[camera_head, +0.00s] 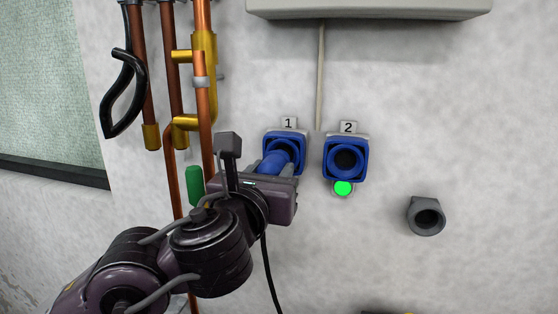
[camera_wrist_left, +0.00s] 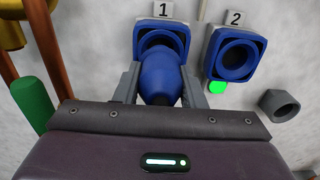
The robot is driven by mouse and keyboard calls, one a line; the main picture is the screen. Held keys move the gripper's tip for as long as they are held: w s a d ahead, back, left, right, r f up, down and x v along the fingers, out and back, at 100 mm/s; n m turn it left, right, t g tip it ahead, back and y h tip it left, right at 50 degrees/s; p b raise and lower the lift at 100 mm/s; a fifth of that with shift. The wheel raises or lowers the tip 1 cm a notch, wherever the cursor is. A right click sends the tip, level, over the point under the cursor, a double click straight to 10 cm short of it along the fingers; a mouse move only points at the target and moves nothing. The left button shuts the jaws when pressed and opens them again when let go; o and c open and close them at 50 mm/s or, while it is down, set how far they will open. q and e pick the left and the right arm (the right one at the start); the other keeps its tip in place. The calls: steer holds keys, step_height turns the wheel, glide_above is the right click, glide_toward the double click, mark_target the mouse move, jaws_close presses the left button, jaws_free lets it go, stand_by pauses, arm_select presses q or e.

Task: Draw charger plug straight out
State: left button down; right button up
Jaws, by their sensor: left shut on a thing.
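The blue charger plug (camera_head: 274,163) sits at the mouth of the blue socket marked 1 (camera_head: 299,141). In the left wrist view the plug (camera_wrist_left: 163,78) reaches into socket 1 (camera_wrist_left: 161,26); how deep it sits is hidden. My left gripper (camera_wrist_left: 166,86) has a grey finger on each side of the plug and is shut on it. In the head view the left gripper (camera_head: 272,178) covers the lower part of socket 1. A black cable (camera_head: 268,262) hangs below it. My right gripper is not in view.
Socket 2 (camera_head: 346,158) is empty, with a lit green lamp (camera_head: 343,188) below it. A grey holder (camera_head: 426,215) is on the wall at right. Copper pipes (camera_head: 204,120) and a green handle (camera_head: 195,186) stand close left of the gripper. The wall between is bare.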

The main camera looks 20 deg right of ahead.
arm_select(q)
steer(key=shift+v, duration=1.25)
steer(key=shift+w+d, duration=0.1)
steer(key=shift+w, duration=0.05)
steer(key=shift+r, duration=0.1)
steer(key=p+v, duration=0.1)
steer(key=v, duration=0.4)
steer(key=shift+p, duration=0.3)
